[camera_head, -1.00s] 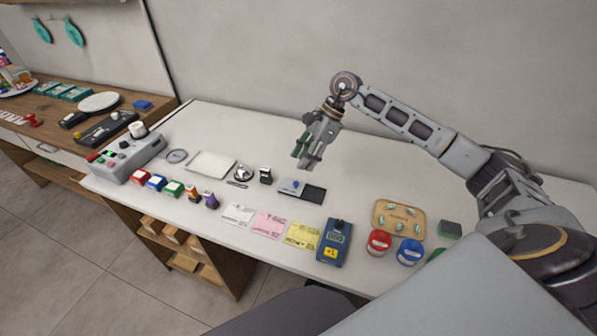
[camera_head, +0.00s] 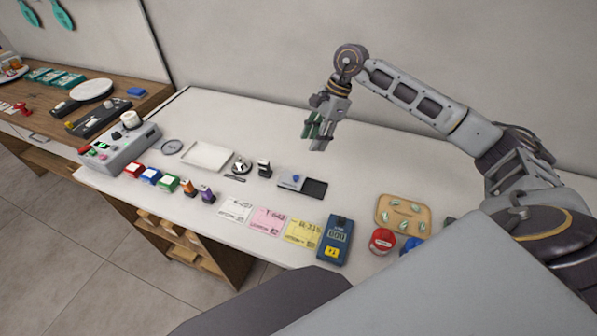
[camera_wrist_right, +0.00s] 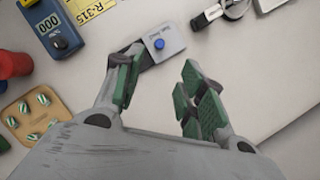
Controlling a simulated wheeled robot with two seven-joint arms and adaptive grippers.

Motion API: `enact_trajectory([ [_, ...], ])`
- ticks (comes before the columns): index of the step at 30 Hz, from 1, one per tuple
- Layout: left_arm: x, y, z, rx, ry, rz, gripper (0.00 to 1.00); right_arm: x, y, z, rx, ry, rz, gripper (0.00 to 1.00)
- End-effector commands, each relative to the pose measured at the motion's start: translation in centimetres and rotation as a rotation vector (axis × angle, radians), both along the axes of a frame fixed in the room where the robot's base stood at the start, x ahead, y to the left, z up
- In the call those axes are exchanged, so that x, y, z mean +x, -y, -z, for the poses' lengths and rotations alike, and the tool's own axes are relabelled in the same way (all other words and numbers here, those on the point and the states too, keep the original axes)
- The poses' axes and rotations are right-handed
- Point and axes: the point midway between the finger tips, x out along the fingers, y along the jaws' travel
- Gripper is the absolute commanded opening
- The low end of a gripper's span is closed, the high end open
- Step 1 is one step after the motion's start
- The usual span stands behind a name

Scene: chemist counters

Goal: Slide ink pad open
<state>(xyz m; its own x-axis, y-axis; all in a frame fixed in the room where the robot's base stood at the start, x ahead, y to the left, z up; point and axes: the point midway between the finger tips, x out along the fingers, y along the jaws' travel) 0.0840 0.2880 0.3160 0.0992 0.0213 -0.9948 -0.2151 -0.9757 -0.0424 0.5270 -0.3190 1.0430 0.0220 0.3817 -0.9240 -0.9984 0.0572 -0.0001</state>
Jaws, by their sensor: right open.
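The ink pad has a grey lid (camera_head: 291,179) with a blue knob and a dark pad (camera_head: 315,189) showing on its right side. It lies flat in the middle of the white counter. In the right wrist view the lid (camera_wrist_right: 172,44) with its blue knob shows at the top centre, and a finger hides much of the dark part. My right gripper (camera_head: 318,142) is open and empty, with green finger pads. It is above the counter, behind the ink pad in the head view and apart from it. My left gripper is not in view.
Paper slips and a blue numbered device (camera_head: 334,241) lie in front. A wooden tray (camera_head: 380,214) is to the right. The counter behind the pad is clear.

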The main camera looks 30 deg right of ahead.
Motion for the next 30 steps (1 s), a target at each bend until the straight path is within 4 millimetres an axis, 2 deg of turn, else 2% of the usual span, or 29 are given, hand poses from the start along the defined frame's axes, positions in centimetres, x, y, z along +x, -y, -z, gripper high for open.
enact_trajectory([
  [8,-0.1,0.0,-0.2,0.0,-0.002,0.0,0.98,0.0,-0.7,1.6,0.001,-0.003,-0.001,0.4],
  [17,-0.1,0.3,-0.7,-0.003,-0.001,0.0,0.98,0.0,-2.2,5.1,0.002,-0.004,-0.002,0.4],
  [30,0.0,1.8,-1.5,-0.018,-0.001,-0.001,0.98,0.2,-4.4,10.4,0.002,-0.003,-0.001,0.4],
])
